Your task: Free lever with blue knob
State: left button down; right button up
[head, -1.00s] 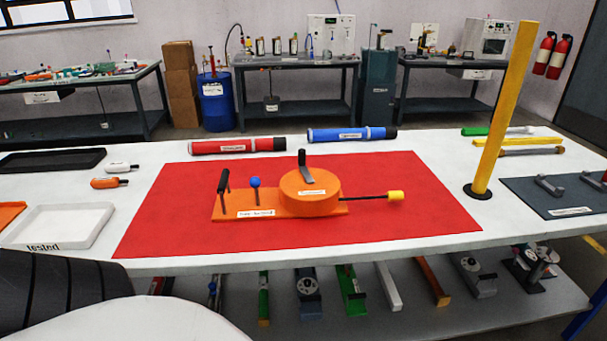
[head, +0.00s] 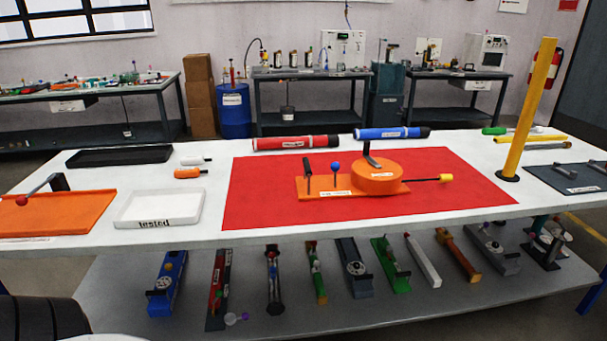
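The blue knob (head: 335,166) tops a short upright lever on the orange base plate (head: 318,191), which lies on a red mat (head: 260,205). To its left on the same plate stands a black handle (head: 307,172). To its right is a round orange housing (head: 377,176) with a black-gripped lever on top. A black rod with a yellow knob (head: 446,178) reaches right from the housing. What holds the blue-knob lever is too small to tell. Neither of my grippers is in view.
A red tube (head: 296,143) and a blue tube (head: 391,134) lie behind the mat. A white "tested" tray (head: 128,220), a black tray (head: 118,156) and an orange plate (head: 50,213) are at left. A yellow post (head: 530,110) stands at right. The mat's front is clear.

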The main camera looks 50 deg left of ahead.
aim_at(335, 166)
jog(key=u, duration=1.15)
jog(key=i, duration=0.25)
jog(key=u, duration=0.05)
